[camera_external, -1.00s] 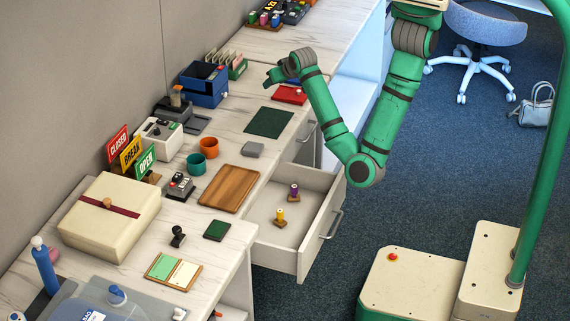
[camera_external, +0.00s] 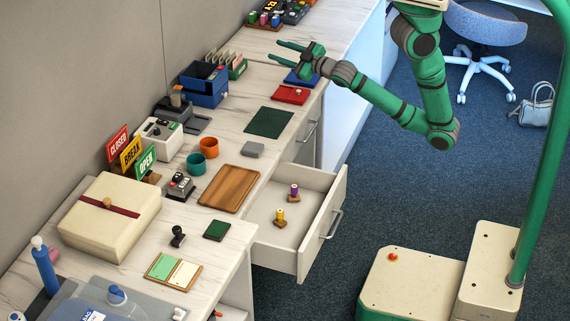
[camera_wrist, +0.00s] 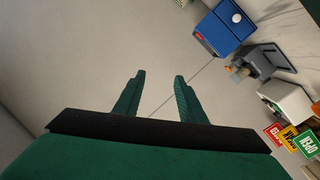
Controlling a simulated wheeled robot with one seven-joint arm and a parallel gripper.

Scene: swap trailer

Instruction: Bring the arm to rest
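My green arm reaches over the far part of the counter in the external view. My gripper (camera_external: 279,52) is open, above the counter and pointing left toward the wall. In the wrist view its two fingers (camera_wrist: 158,92) stand apart with nothing between them, in front of the bare wall. A red tray (camera_external: 290,94) lies on the counter below the gripper, and a blue tray (camera_external: 302,77) lies behind it, partly hidden by my arm.
The drawer (camera_external: 318,238) stands open with a purple and a yellow stamp inside. A blue box (camera_external: 206,87) stands near the wall. It also shows in the wrist view (camera_wrist: 222,32). A brown tray (camera_external: 230,188), two cups and a cream box (camera_external: 110,215) occupy the nearer counter.

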